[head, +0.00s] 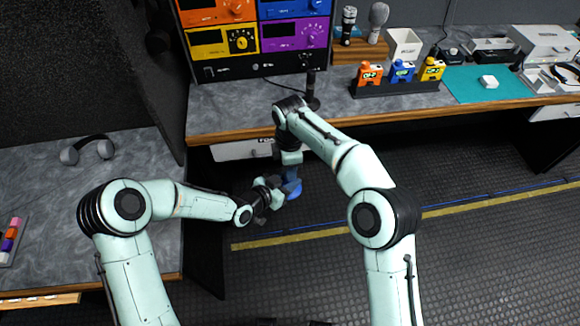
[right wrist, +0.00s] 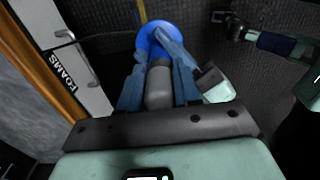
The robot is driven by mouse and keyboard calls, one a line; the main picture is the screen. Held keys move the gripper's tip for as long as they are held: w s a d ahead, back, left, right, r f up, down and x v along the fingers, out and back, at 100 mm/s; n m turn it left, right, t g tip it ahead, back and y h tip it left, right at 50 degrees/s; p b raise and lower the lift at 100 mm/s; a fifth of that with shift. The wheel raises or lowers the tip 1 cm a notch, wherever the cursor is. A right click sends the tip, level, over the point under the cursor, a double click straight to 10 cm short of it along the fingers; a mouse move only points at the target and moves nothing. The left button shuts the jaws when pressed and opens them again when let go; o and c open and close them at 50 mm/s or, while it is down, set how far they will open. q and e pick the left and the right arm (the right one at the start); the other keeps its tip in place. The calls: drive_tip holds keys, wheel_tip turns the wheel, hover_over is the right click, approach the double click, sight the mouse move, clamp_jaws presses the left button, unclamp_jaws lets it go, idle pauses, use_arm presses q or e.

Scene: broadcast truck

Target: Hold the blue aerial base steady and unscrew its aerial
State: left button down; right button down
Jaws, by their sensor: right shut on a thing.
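The blue aerial base (head: 294,192) shows in the head view where my two arms meet, in the air over the floor. In the right wrist view its round blue disc (right wrist: 160,40) lies beyond my fingertips. My right gripper (head: 291,176) points down at it from above and is shut on the grey aerial (right wrist: 158,88), which stands between the two blue-grey fingers. My left gripper (head: 276,193) comes in from the left, close beside the base. Its fingertips are too small and covered to tell whether they grip it.
A wood-edged counter (head: 235,108) runs behind, with coloured rack units (head: 255,35), orange, blue and yellow packs in a black holder (head: 395,88) and a teal mat (head: 462,85). A drawer marked FOAMS (right wrist: 68,75) is close by. Headphones (head: 88,149) lie on the left counter. Floor at right is clear.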

drive_tip(key=n, duration=0.4)
drive_tip(key=shift+w, duration=0.25)
drive_tip(key=shift+r, duration=0.2)
drive_tip(key=shift+s+r, duration=0.1)
drive_tip(key=shift+r, duration=0.85)
